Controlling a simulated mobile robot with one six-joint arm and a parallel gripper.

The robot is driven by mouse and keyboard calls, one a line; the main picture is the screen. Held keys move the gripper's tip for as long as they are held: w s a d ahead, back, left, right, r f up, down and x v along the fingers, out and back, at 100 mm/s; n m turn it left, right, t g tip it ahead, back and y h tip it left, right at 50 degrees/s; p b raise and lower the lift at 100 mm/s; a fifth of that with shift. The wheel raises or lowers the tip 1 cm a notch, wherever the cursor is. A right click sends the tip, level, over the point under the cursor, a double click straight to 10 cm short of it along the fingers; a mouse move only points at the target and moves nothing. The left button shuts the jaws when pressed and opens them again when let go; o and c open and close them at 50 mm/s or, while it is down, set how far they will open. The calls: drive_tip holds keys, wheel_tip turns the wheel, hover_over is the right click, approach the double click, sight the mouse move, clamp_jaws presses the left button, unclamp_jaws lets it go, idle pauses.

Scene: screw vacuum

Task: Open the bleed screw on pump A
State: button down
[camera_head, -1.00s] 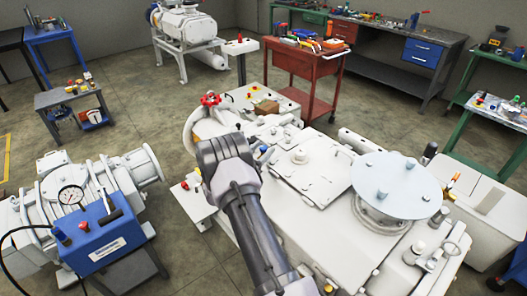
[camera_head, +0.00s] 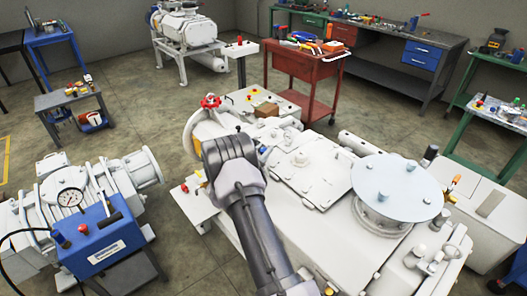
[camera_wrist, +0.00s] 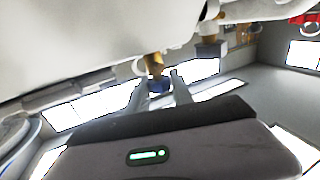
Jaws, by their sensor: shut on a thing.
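A large white pump (camera_head: 320,233) fills the lower right of the head view; I cannot read a letter on it. My arm reaches over its near left side and hides my gripper in that view. The fitting hangs from a white body above. The fingers look shut on the blue part. Whether the screw is turned cannot be told.
A second brass fitting (camera_wrist: 210,48) is to the right in the wrist view. A red handwheel (camera_head: 210,101) stands on the pump's far end. A blue box with a gauge (camera_head: 101,240) and another white pump (camera_head: 128,184) are at left.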

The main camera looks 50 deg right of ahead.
drive_tip(key=n+t+y+b, duration=0.1)
drive_tip(key=n+t, duration=0.1)
drive_tip(key=t, duration=0.1)
drive_tip(key=n+t+y+b, duration=0.1)
drive_tip(key=n+t, duration=0.1)
drive_tip(key=t, duration=0.1)
drive_tip(key=shift+s+f+y+b, duration=0.1)
drive_tip(key=shift+f+y+b, duration=0.1)
drive_tip(key=shift+y+b, duration=0.15)
drive_tip(key=shift+n+t+y+b, duration=0.85)
drive_tip(key=shift+n+t+b, duration=0.25)
drive_tip(key=shift+t, duration=0.1)
drive_tip(key=shift+r, duration=0.1)
drive_tip(key=shift+r+n+t+y+b, duration=0.1)
drive_tip(key=shift+n+t+y+b, duration=0.2)
drive_tip(key=shift+t, duration=0.1)
drive_tip(key=c, duration=1.1)
unclamp_jaws()
drive_tip(key=v, duration=1.7)
drive_tip(key=shift+s+a+r, duration=0.1)
drive_tip(key=shift+a, duration=0.05)
